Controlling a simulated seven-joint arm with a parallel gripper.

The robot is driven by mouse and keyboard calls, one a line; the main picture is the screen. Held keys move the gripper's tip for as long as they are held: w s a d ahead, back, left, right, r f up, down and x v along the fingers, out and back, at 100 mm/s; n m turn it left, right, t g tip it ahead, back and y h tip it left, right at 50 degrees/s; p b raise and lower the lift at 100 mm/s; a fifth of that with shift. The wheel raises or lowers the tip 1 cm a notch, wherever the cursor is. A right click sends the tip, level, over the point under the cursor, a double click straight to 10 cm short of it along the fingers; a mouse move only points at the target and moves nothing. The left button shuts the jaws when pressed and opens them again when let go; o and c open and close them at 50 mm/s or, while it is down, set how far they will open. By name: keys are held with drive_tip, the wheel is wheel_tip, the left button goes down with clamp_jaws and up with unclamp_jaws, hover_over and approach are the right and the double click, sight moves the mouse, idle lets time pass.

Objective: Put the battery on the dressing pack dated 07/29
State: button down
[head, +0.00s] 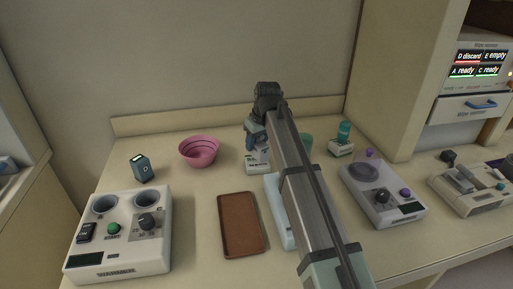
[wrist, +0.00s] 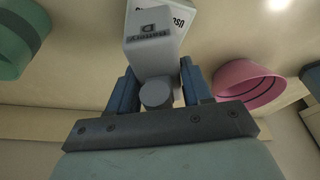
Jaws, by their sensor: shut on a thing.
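My gripper (head: 256,136) is over the back middle of the counter in the head view. In the wrist view its blue fingers (wrist: 158,78) are shut on a pale block lettered "D", which looks like the battery (wrist: 152,50). A white printed pack (head: 257,166) lies just below or behind the gripper; it also shows behind the block in the wrist view (wrist: 180,12). I cannot tell whether block and pack touch. A second white pack (head: 341,150) stands to the right, with a teal item (head: 344,131) at it. No date is readable on either pack.
A pink bowl (head: 199,151) and a small dark device (head: 142,168) are at left. A warmer (head: 120,255), a brown tray (head: 240,224) and a pale blue item (head: 283,217) lie in front. A grey-purple machine (head: 384,201) is at right. A teal cup (head: 306,143) is partly behind my arm.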

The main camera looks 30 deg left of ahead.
drive_tip(key=shift+f, duration=1.2)
drive_tip(key=shift+f, duration=0.15)
drive_tip(key=shift+c, duration=2.4)
unclamp_jaws()
drive_tip(key=v, duration=1.2)
